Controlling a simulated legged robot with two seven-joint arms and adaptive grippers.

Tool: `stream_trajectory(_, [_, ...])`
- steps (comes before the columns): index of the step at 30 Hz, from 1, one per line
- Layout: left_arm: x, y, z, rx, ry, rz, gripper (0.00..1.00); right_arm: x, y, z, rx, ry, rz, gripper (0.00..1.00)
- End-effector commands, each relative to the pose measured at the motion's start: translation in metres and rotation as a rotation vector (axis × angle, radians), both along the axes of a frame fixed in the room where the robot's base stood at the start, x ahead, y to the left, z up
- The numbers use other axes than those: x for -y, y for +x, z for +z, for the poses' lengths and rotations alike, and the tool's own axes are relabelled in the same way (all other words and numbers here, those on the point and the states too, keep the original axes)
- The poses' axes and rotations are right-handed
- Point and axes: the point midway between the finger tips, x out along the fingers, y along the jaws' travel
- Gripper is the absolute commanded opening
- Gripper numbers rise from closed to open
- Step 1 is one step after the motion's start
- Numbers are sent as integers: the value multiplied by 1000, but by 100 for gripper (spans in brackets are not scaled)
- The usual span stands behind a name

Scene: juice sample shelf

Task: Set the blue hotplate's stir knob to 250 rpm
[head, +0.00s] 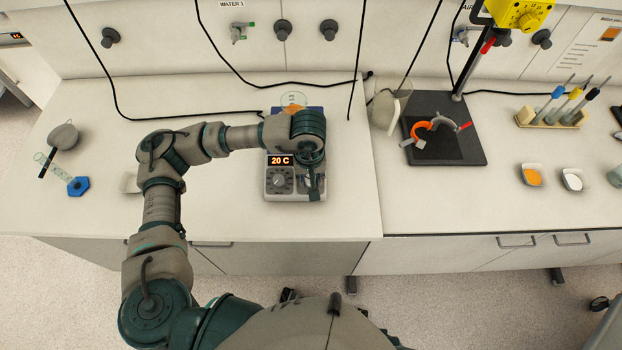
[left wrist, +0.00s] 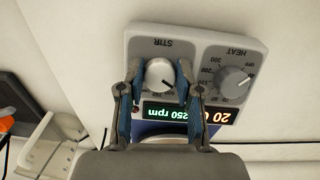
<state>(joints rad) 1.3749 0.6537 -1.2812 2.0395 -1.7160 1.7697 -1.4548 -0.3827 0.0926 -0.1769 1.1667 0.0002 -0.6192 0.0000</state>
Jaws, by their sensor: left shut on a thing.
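The hotplate (head: 275,196) stands on the bench with a grey control panel at its front and blue showing behind. My left gripper (head: 312,183) is over the panel's right part in the head view. In the left wrist view the panel appears upside down. There my left gripper (left wrist: 160,78) is shut on the round stir knob (left wrist: 159,73), one finger on each side. The stir display (left wrist: 166,112) reads 250 rpm. The heat knob (left wrist: 234,78) is beside it, untouched. The heat display (head: 281,160) reads 20 C. My right gripper is not in view.
A glass dish (head: 293,101) shows at the hotplate's back. A black stand base (head: 458,150) with an orange ring is to the right. The bench in front of the hotplate is clear. Black cables hang behind.

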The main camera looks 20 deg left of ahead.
Motion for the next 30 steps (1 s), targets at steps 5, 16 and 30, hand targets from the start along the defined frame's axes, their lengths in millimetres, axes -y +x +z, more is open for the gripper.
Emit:
stream_trajectory(5, [-1, 4, 3, 11, 1, 1, 0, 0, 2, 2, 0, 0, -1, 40])
stream_trajectory(16, [-1, 3, 2, 8, 1, 0, 60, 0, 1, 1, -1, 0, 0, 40])
stream_trajectory(30, [0, 0, 25, 7, -1, -3, 60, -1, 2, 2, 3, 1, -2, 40])
